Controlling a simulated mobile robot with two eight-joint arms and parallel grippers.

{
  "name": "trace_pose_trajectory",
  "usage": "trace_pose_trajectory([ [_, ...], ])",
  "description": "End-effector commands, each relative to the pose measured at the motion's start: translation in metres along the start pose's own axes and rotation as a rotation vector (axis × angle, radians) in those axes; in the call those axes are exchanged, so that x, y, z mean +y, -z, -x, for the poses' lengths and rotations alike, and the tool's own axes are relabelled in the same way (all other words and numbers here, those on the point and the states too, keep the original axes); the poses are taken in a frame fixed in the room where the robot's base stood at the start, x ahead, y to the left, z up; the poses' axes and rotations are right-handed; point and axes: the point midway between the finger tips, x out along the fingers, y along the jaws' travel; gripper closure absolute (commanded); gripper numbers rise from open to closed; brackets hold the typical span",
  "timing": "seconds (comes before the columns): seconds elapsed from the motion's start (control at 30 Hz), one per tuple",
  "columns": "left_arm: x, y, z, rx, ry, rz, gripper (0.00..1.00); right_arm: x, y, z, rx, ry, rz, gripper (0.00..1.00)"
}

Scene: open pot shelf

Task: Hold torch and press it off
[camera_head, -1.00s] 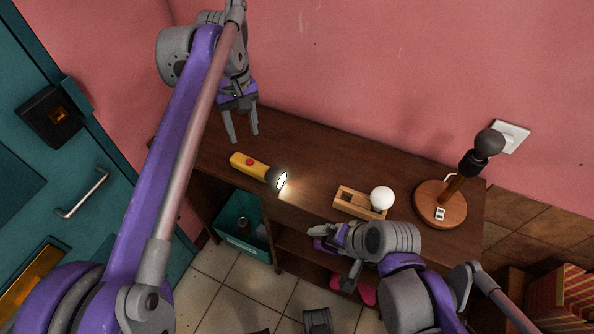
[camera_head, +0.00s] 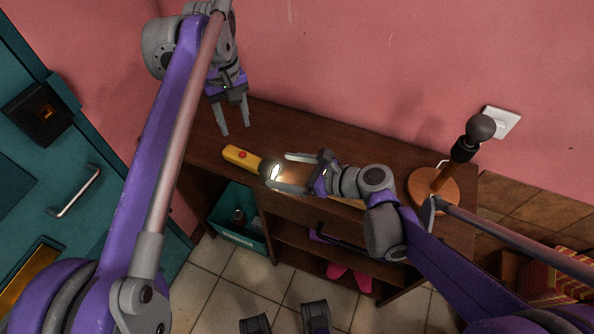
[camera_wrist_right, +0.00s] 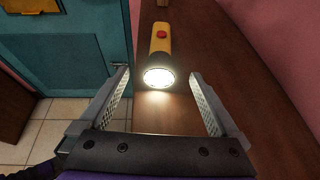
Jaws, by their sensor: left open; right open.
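A yellow torch (camera_head: 245,159) with a red button and a dark head lies on the wooden shelf top (camera_head: 330,145). Its lamp is lit and faces right. My right gripper (camera_head: 279,171) is open, its fingertips on either side of the torch's lit head. In the right wrist view the torch (camera_wrist_right: 160,50) lies ahead between the open fingers (camera_wrist_right: 168,95), lamp facing me, red button on top. The fingers do not appear to touch it. My left gripper (camera_head: 235,116) is open and empty, pointing down above the shelf top, behind the torch.
A lamp with a round wooden base (camera_head: 433,190) stands at the right of the shelf top. A teal bin (camera_head: 238,217) sits below at the left. A teal door (camera_head: 60,140) is at the left, and a pink wall is behind. My right arm hides part of the shelf top.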

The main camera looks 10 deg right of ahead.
Motion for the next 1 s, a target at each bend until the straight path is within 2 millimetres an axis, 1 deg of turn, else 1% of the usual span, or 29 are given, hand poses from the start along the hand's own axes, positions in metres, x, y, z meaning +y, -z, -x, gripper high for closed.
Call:
trace_pose_trajectory([
  [0.03,0.0,0.0,0.0,0.0,0.0,0.0,0.5,0.001,0.0,-0.011,0.0,-0.005,0.002,0.02],
  [0.2,0.0,0.0,0.0,0.0,0.0,0.0,0.5,0.001,0.0,-0.042,-0.001,-0.004,0.003,0.02],
  [0.3,0.0,0.0,0.0,0.0,0.0,0.0,0.5,0.001,0.0,-0.055,0.0,-0.003,0.002,0.02],
  [0.4,0.0,0.0,0.0,0.0,0.0,0.0,0.5,0.001,0.0,-0.065,0.001,-0.002,0.003,0.02],
  [0.53,0.0,0.0,0.0,0.0,0.0,0.0,0.5,0.001,0.0,-0.071,0.001,0.0,0.003,0.02],
  [0.8,0.0,0.0,0.0,0.0,0.0,0.0,0.5,0.0,0.0,-0.072,0.001,0.0,0.003,0.02],
  [0.87,0.0,0.0,0.0,0.0,0.0,0.0,0.5,0.0,0.0,-0.072,0.001,0.0,0.003,0.11],
  [1.0,0.0,0.0,0.0,0.0,0.0,0.0,0.5,0.0,0.0,-0.071,0.001,0.0,0.003,0.36],
])
